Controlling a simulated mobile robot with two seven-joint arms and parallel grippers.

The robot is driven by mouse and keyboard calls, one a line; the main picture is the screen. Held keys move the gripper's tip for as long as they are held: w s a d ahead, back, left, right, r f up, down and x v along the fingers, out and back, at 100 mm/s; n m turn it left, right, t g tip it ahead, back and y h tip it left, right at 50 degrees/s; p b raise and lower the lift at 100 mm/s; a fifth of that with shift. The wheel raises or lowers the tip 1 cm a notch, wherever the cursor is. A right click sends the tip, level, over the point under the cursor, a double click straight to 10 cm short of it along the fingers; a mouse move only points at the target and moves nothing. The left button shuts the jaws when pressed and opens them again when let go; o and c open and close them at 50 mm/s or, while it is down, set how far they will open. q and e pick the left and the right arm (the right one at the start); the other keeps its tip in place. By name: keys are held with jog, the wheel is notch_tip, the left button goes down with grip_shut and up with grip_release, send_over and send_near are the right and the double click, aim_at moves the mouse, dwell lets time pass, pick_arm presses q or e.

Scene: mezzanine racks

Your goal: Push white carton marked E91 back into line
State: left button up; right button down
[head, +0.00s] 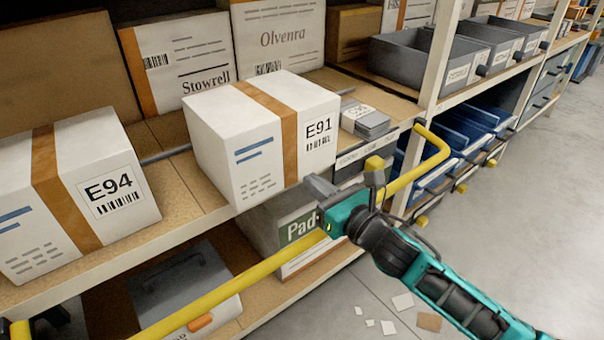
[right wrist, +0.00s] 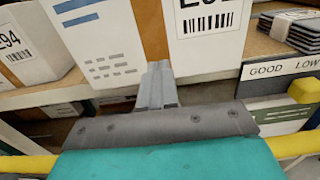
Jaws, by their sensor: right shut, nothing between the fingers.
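The white carton marked E91 (head: 235,137) stands on the upper rack shelf (head: 170,195), with a brown tape band down it. Its front lower edge reaches the shelf's front edge. My right gripper (head: 313,184) is shut and empty, just in front of the carton's lower right part. In the right wrist view the shut fingers (right wrist: 157,75) point at the front face of the carton (right wrist: 100,42); I cannot tell whether they touch it.
A white carton marked E94 (head: 110,190) stands to the left on the same shelf. Cartons marked Stowrell (head: 180,55) and Olvenra (head: 282,38) stand behind. A yellow rail (head: 240,283) runs along the rack front.

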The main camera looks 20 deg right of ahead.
aim_at(292, 166)
jog(key=shift+x, duration=2.25)
jog(key=shift+w, duration=0.1)
jog(key=b+x, duration=0.1)
jog(key=x, duration=0.6)
